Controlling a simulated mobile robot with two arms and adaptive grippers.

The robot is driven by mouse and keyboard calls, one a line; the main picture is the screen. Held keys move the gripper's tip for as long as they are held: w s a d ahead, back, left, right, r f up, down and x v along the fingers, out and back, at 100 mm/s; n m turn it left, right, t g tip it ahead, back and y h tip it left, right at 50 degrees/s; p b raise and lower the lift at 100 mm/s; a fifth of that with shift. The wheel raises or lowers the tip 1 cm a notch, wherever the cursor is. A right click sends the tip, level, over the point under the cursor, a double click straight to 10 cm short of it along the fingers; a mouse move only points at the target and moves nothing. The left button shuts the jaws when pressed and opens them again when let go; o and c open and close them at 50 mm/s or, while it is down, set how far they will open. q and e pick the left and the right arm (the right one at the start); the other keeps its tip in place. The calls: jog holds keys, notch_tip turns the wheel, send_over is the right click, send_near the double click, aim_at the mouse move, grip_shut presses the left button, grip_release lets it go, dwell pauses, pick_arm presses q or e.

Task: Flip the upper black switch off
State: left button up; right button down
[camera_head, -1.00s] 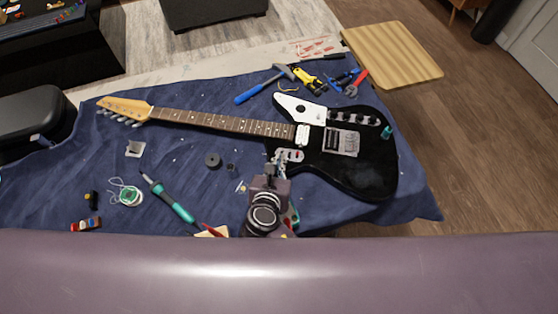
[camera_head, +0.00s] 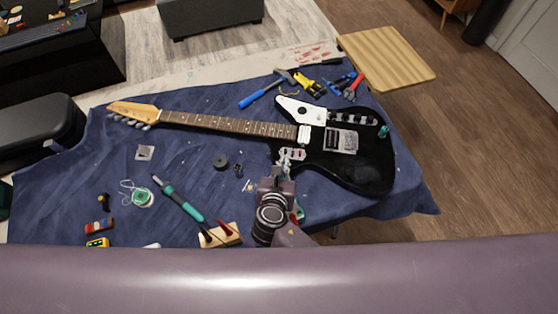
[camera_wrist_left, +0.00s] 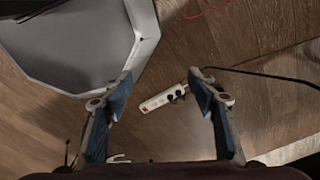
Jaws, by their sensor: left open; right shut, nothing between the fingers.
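The black guitar (camera_head: 365,172) lies on a blue cloth with its neck pointing left. A small metal switch plate (camera_head: 292,154) sits on the body's near-left edge. The black switches on it are too small to tell apart, and I cannot tell their positions. My right gripper (camera_head: 279,170) is shut and empty, its tip right at the near edge of this plate. I cannot tell whether it touches a switch. My left gripper (camera_wrist_left: 163,95) shows only in the left wrist view. It is open and empty above a wooden floor, away from the guitar.
A soldering iron (camera_head: 180,199), a solder spool (camera_head: 142,198) and a wooden block with red-handled tools (camera_head: 222,236) lie left of my right arm. Pliers and other tools (camera_head: 312,86) lie beyond the guitar. A white power strip (camera_wrist_left: 163,99) shows below my left gripper.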

jog(key=v, duration=0.5)
jog(key=shift+s+a+b, duration=0.2)
jog(key=shift+a+b, duration=0.05)
jog(key=shift+b, duration=0.05)
jog(key=shift+s+d+r, duration=0.1)
jog(key=shift+s+r, duration=0.05)
jog(key=shift+s, duration=0.15)
jog(key=v, duration=0.4)
jog(key=shift+s+r, duration=0.15)
jog(key=shift+r, duration=0.05)
jog(key=shift+s+r, duration=0.1)
jog(key=shift+s, duration=0.05)
pick_arm(q)
jog(key=shift+s+a+f, duration=0.15)
jog(key=shift+s, duration=0.4)
jog(key=shift+s+a+f, duration=0.15)
jog(key=shift+s, duration=0.4)
jog(key=shift+a, duration=0.1)
jog(key=shift+w, duration=0.15)
